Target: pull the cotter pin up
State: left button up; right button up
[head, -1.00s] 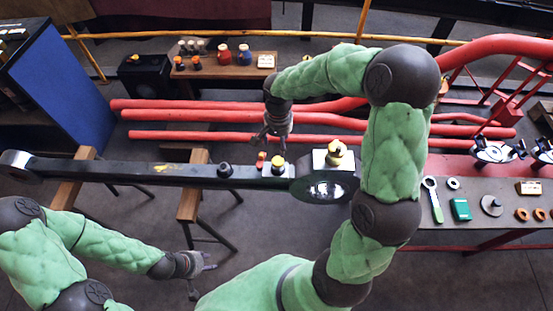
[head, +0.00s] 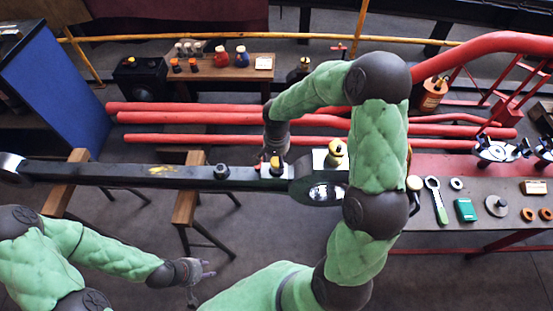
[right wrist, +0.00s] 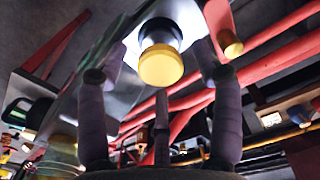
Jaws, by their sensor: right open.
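The long dark rod (head: 130,174) lies across wooden trestles. Near its right end stands a yellow-topped piece with a dark base (head: 276,168), partly hidden by my right gripper (head: 270,155). In the right wrist view a yellow round-headed piece with a shiny collar (right wrist: 160,66) sits between the spread fingers of my right gripper (right wrist: 160,75), with visible gaps on both sides. A smaller orange-brown peg (right wrist: 231,44) shows beyond the right finger. No piece is clearly recognisable as the cotter pin. My left gripper (head: 200,277) is open and empty, in front of the rod.
A yellow-topped brass fitting (head: 335,152) stands on the rod's end block, close to my right arm. A dark nut (head: 221,171) is further left on the rod. Red pipes (head: 220,118) run behind.

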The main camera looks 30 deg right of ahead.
grip_shut()
jog(key=shift+r+p, duration=1.65)
jog(key=shift+r, duration=1.15)
jog(key=shift+w, duration=0.15)
jog(key=shift+c, duration=1.3)
grip_release()
jog(key=shift+o, duration=1.3)
